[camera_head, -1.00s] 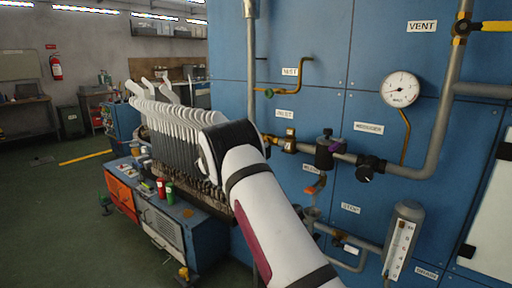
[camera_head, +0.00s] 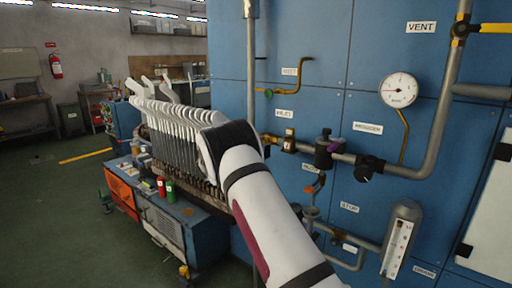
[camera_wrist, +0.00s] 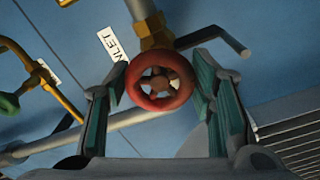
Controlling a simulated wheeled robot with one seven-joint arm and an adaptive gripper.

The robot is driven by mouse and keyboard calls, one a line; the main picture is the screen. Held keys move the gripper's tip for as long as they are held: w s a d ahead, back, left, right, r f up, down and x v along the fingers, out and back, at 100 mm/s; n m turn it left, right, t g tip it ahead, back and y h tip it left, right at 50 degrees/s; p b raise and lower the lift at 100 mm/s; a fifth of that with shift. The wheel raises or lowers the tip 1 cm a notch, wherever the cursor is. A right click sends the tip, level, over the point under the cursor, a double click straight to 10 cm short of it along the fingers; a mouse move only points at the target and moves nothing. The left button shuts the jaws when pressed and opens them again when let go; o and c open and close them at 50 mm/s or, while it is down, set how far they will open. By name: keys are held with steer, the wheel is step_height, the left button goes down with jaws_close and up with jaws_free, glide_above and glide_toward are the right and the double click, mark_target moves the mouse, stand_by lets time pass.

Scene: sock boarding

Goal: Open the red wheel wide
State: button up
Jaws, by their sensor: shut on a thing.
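The red wheel (camera_wrist: 160,80) is a small spoked handwheel on a brass valve (camera_wrist: 150,30) in the wrist view. My gripper (camera_wrist: 161,92) has its two green-padded fingers on either side of the wheel's rim, shut on it. In the head view my white arm reaches to the pipes on the blue panel. It hides the wheel and my gripper there. An "INLET" label (camera_wrist: 112,43) is beside the valve in the wrist view, and it shows in the head view (camera_head: 285,114).
A green knob (camera_head: 268,93) on a brass pipe is above. A machine with a row of upright white boards (camera_head: 180,125) stands left of my arm. The floor at far left is open.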

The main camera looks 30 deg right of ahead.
steer(key=shift+f+n, duration=0.15)
steer(key=shift+n, duration=0.95)
steer(key=o, duration=1.2)
steer(key=shift+c, duration=0.2)
steer(key=v, duration=1.2)
